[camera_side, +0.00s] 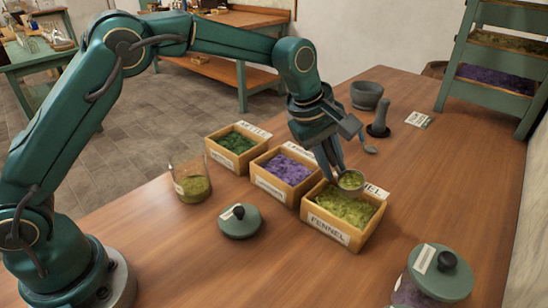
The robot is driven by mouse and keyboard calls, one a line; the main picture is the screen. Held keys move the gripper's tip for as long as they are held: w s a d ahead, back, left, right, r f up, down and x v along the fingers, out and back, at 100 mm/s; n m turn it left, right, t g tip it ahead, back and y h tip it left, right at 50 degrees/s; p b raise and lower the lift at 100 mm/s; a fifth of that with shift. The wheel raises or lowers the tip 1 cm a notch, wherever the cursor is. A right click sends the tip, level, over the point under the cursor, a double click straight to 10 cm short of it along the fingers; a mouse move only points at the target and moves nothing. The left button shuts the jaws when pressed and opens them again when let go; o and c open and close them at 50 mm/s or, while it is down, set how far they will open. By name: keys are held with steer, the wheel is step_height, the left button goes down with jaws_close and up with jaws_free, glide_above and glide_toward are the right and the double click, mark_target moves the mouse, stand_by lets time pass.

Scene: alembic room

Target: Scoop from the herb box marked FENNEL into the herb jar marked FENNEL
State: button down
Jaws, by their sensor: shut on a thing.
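The wooden herb box marked FENNEL (329,226) is full of yellow-green herb and stands nearest in a row of three boxes. My gripper (335,170) points down over its back part, shut on a small metal scoop (350,181). The scoop's round cup is at the box's back rim, with green herb showing in it. I cannot tell whether the cup touches the herb below. An open glass jar (193,186), part filled with green herb, stands left of the boxes. Its label is too small to read.
A box of dark green herb (237,141) and a box of purple herb (285,170) adjoin. A loose green lid (240,221) lies in front. A lidded jar (435,278) stands front right. A mortar (367,95), pestle (379,119) and card (418,119) are behind.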

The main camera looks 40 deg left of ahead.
steer(key=shift+r, duration=0.3)
